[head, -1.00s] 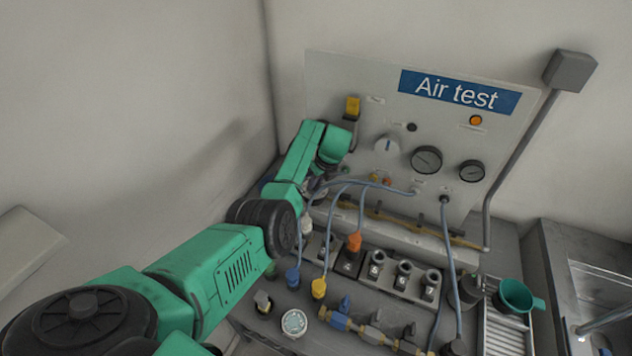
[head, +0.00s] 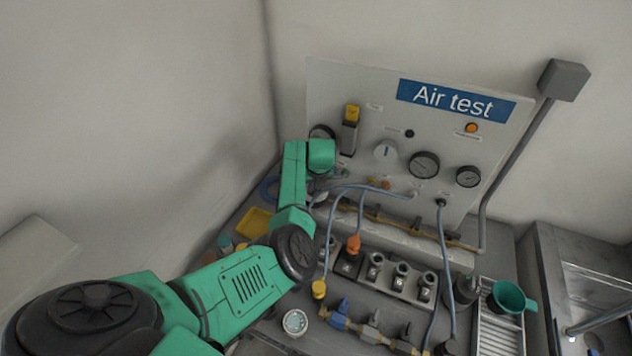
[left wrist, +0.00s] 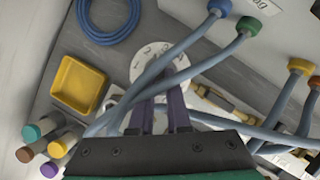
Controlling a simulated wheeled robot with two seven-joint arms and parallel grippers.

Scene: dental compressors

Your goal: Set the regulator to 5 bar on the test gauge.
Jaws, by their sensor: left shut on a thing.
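My left gripper (left wrist: 162,100) has purple fingers closed at the marked white dial plate (left wrist: 148,62) near the panel's foot. It is shut on what looks like the regulator knob, though hoses and the fingers hide most of that part. In the head view my left arm covers this spot. A round dark-rimmed gauge (head: 321,133) shows partly behind my left wrist. Two more gauges, a larger one (head: 424,165) and a smaller one (head: 468,176), sit on the panel. I cannot read their needles, or tell which is the test gauge. My right gripper is not in view.
Grey hoses (left wrist: 190,45) cross over the dial beside my fingers. A yellow tray (left wrist: 78,85), a blue hose coil (left wrist: 108,22) and several coloured caps lie left of it. Fittings crowd the bench.

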